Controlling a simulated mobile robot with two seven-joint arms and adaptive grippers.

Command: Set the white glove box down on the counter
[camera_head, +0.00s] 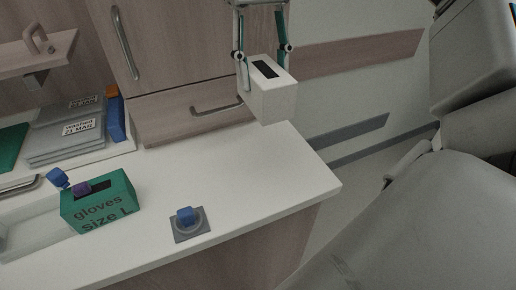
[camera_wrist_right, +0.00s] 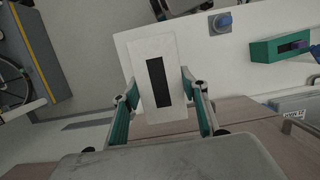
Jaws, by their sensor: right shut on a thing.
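The white glove box (camera_head: 272,98), with a dark slot in its top, is held by my right gripper (camera_head: 263,50) near the counter's right back part in the head view. The fingers stand on either side of it. The box also shows between the fingers of the right gripper (camera_wrist_right: 161,100) in the right wrist view, slot facing the camera. The white counter (camera_head: 245,190) runs below. The box appears above its back edge; I cannot tell the exact gap. My left gripper is not in view.
A green gloves box (camera_head: 98,207) stands at the counter's left front. A blue knob on a grey plate (camera_head: 188,222) is near the front edge. Folded grey packs (camera_head: 65,140) lie back left. A grey bed or chair (camera_head: 430,220) is at right. The counter's right part is clear.

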